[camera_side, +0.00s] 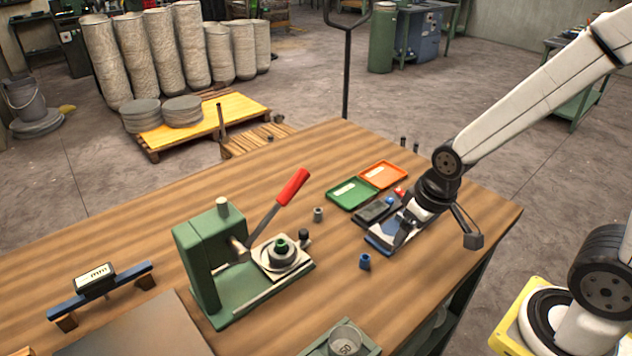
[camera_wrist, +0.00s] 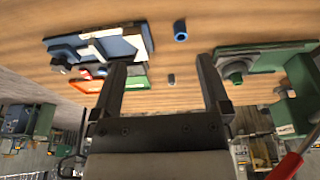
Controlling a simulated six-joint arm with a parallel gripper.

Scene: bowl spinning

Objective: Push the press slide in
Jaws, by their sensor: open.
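The green press (camera_side: 215,262) stands on the wooden table, its red-handled lever (camera_side: 292,188) raised to the right. The press slide (camera_side: 268,268), a pale plate, sits pulled out on the base, clear of the press head. It carries a round die with a green piece (camera_side: 281,245) on it, and a black knob (camera_side: 304,235) stands at its right end. In the wrist view part of the press (camera_wrist: 270,57) shows at right, beyond the right finger. My gripper (camera_wrist: 161,78) is open and empty. In the side view my gripper (camera_side: 407,226) is right of the press, apart from the slide.
A blue tray device (camera_side: 380,240) lies below my gripper. Green (camera_side: 352,198) and orange (camera_side: 383,174) trays lie behind. A gauge (camera_side: 97,282) stands at left.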

